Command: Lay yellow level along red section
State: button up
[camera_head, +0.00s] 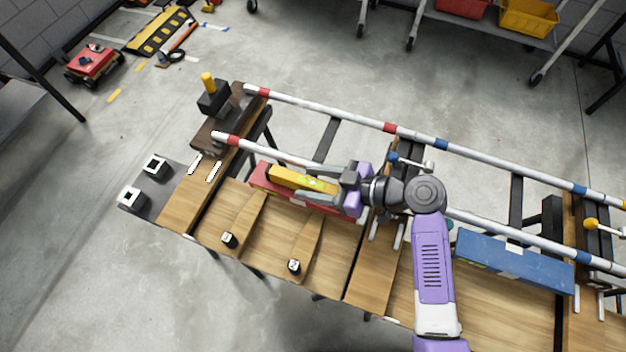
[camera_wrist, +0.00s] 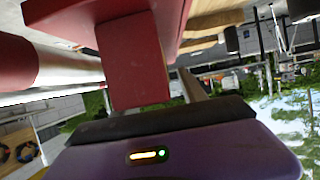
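The yellow level (camera_head: 302,181) shows in the head view over the red section (camera_head: 280,195), roughly lined up with it. I cannot tell whether its full length rests on the red top. My gripper (camera_head: 349,184) is at the level's right end, above the right end of the red section.
A white pipe with red bands (camera_head: 290,158) runs close behind the red section. A second banded pipe (camera_head: 330,110) lies farther back. A blue beam (camera_head: 515,262) lies right of my arm. Wooden wedges (camera_head: 245,222) stand in front on the bench.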

jog(key=shift+d, duration=0.1)
jog(key=v, duration=0.7)
jog(key=shift+s+d+r+b, duration=0.15)
jog(key=shift+d+r+b, duration=0.1)
jog(key=shift+b, duration=0.1)
dwell(0.4)
